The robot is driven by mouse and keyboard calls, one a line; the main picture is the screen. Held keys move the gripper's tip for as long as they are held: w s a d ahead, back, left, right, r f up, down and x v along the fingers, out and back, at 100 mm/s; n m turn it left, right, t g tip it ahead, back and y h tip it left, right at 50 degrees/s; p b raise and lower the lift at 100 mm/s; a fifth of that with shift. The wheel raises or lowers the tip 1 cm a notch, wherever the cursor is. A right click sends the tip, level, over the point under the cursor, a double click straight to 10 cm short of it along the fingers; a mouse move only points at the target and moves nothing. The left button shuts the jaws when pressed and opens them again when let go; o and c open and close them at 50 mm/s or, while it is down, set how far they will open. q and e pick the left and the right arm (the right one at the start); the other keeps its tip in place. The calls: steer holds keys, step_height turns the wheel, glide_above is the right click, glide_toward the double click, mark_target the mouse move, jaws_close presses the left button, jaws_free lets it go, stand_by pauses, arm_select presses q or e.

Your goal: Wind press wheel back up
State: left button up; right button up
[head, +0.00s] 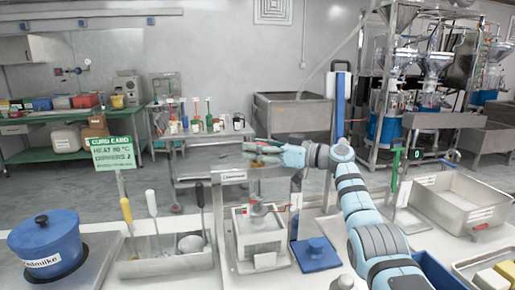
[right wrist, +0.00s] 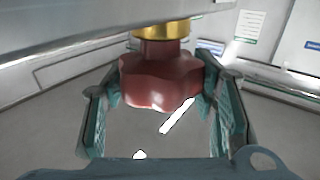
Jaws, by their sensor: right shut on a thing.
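The press wheel (right wrist: 160,80) is a dark red lobed knob below a brass collar (right wrist: 162,29) in the right wrist view. My right gripper (right wrist: 168,98) is shut on it, with a teal finger on each side. In the head view my right gripper (head: 262,150) is at the top of the steel press frame (head: 236,177), and the wheel is mostly hidden there by the gripper. Below it, the press plunger (head: 257,208) reaches down to a white square mould (head: 260,240). My left gripper is not in view.
A blue pot (head: 46,245) stands at the left, beside a tray (head: 165,265) of long-handled tools. A green-lettered card (head: 110,153) stands behind it. A steel basin (head: 462,198) is at the right.

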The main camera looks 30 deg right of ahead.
steer(key=o, duration=1.2)
steer(key=v, duration=1.2)
